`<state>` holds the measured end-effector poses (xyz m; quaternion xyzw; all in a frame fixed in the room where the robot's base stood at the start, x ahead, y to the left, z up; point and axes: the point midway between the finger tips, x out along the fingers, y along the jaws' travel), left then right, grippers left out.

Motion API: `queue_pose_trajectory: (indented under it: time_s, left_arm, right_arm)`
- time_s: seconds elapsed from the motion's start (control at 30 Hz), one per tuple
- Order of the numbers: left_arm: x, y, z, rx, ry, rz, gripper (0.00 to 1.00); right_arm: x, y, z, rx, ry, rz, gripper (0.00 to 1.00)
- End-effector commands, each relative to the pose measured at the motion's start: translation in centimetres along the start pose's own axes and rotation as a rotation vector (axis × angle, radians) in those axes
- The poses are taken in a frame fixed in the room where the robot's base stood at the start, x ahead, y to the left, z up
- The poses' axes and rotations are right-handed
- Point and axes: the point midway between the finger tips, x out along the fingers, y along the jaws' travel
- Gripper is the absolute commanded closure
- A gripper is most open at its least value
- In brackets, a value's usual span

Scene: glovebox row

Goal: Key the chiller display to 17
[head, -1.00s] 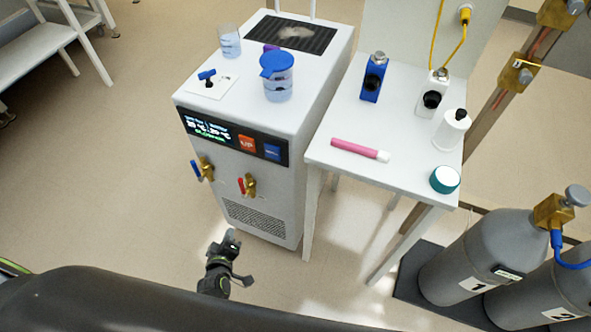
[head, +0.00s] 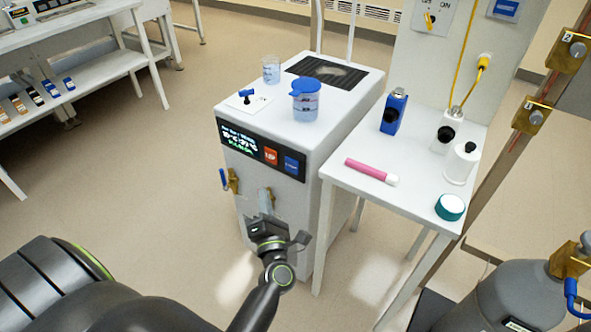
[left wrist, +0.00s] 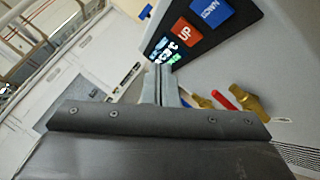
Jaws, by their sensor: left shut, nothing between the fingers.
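The white chiller (head: 285,150) stands on the floor in the middle of the head view. Its dark front panel holds a lit display (head: 238,141), whose digits are too blurred to read. To the right of the display are an orange UP button (head: 271,156) and a blue button (head: 291,164). My left gripper (head: 265,196) is shut and empty in front of the chiller's front face, below the buttons. In the left wrist view the gripper (left wrist: 160,72) shows with the display (left wrist: 165,50), the UP button (left wrist: 184,31) and the blue button (left wrist: 211,11) beyond its tips. My right gripper is out of view.
Valves stick out below the panel, one with a blue handle (head: 229,180). A lidded blue container (head: 305,100) and a beaker (head: 271,70) stand on the chiller.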

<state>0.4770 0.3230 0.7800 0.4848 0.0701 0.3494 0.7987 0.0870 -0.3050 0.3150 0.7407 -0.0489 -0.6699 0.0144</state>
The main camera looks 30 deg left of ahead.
Motion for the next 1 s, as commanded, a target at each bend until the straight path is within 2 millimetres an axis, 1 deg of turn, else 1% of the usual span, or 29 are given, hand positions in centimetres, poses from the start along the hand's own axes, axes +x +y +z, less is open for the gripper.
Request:
queue_pose_trajectory:
  time_s: [0.1, 0.23, 0.37, 0.7, 0.8, 1.0]
  left_arm:
    - [0.0, -0.1, 0.0, 0.002, -0.001, -0.001, 1.00]
    - [0.3, -0.3, 0.3, 0.002, -0.002, -0.001, 1.00]
    - [1.2, -0.9, 0.9, 0.003, -0.003, 0.000, 1.00]
    - [4.5, -3.4, 3.2, 0.004, -0.003, -0.001, 1.00]
    - [5.2, -4.0, 3.8, 0.004, -0.004, -0.001, 1.00]
    - [6.0, -4.5, 4.3, 0.005, -0.002, -0.003, 1.00]
  right_arm:
    - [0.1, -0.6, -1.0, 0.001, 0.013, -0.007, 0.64]
    - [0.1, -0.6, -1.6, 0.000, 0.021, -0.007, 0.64]
    - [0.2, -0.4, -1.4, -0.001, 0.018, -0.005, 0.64]
    - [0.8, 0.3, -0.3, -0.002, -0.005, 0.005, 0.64]
    - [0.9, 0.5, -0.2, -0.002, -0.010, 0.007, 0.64]
    - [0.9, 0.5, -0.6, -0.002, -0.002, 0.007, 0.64]
